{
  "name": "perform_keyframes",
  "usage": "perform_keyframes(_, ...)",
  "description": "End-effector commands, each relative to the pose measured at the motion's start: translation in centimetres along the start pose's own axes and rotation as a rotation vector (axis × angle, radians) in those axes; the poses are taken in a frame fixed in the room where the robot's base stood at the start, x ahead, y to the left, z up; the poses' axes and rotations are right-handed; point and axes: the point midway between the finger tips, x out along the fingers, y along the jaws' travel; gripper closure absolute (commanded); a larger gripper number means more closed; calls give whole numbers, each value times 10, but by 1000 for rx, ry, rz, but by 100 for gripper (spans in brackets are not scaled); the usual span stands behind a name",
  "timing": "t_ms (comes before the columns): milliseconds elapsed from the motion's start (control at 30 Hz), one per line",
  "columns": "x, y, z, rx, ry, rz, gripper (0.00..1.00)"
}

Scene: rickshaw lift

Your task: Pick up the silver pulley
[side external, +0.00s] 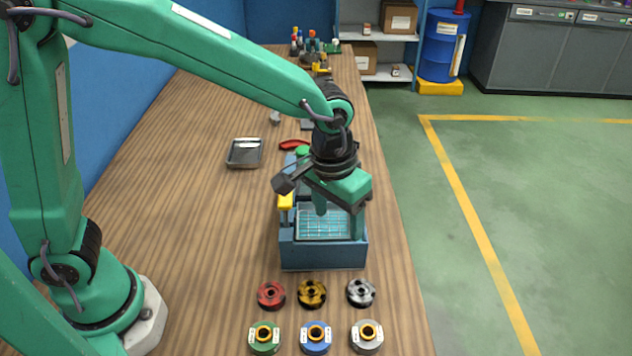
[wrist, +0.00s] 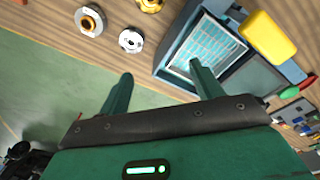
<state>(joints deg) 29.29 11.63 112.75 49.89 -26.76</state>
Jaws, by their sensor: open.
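The silver pulley (side external: 361,292) lies flat on the wooden table, at the right end of a row with a gold pulley (side external: 312,294) and a red pulley (side external: 271,295). In the wrist view the silver pulley (wrist: 131,40) shows beyond my fingertips, between the blue box and the table edge. My gripper (side external: 338,215) is open and empty, with its fingers pointing down over the blue box. In the wrist view my gripper (wrist: 160,71) has its two fingers spread apart, well short of the pulley. Nothing covers the pulley.
The blue box (side external: 323,255) with a grid inside stands behind the pulleys. Green (side external: 265,338), blue (side external: 315,338) and grey (side external: 367,337) round parts with yellow hubs stand in front. A metal tray (side external: 245,153) lies farther back left. The table's right edge is close; its left side is clear.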

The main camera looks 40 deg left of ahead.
Motion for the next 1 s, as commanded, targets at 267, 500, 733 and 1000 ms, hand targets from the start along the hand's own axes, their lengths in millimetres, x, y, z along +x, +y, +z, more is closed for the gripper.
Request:
perform_keyframes(267,51,48,1,11,-71,-33,35)
perform_keyframes(500,67,64,4,11,-90,-44,35)
perform_keyframes(733,70,64,4,11,-91,-45,35)
perform_keyframes(1000,91,63,5,11,-91,-45,35)
